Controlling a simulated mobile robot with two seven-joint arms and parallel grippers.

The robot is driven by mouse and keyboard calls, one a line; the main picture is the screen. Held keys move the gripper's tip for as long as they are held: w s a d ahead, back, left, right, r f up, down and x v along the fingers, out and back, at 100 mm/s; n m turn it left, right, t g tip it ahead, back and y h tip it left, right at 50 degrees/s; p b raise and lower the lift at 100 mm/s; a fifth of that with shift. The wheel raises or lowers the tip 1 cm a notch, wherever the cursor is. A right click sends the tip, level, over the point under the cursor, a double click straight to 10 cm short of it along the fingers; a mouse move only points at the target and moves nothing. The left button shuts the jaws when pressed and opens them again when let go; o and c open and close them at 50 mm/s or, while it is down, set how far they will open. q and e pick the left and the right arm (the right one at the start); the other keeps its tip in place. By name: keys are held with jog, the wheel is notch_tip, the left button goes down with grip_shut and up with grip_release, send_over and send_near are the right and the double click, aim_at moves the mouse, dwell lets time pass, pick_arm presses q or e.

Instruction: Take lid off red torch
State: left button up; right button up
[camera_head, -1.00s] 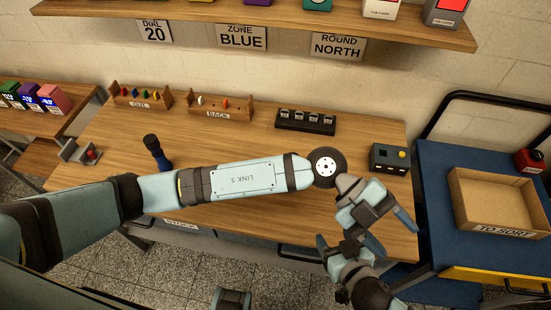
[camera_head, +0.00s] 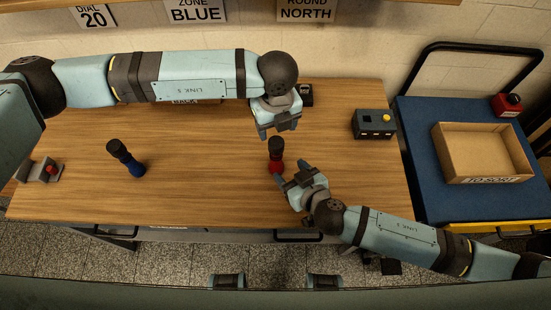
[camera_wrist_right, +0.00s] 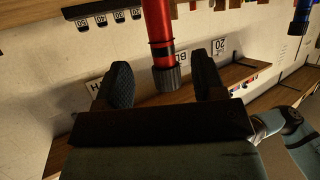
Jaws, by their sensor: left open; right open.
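The red torch (camera_head: 276,166) stands upright on the table (camera_head: 200,195) with its dark lid (camera_head: 276,146) on top. In the right wrist view the torch's red body (camera_wrist_right: 159,25) comes in from the top, and its dark end (camera_wrist_right: 168,79) shows between the spread fingers. My right gripper (camera_head: 292,176) is open, close at the torch's lower right; contact cannot be told. My left gripper (camera_head: 279,131) is open and empty, pointing down just behind and above the lid.
A blue torch (camera_head: 127,160) with a dark top stands at the left. A cardboard tray (camera_head: 444,158) lies on the blue cart (camera_head: 415,188). The table's middle left is clear.

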aim_at(279, 160)
jog(key=x, duration=0.8)
jog(key=shift+w, duration=0.1)
grip_shut()
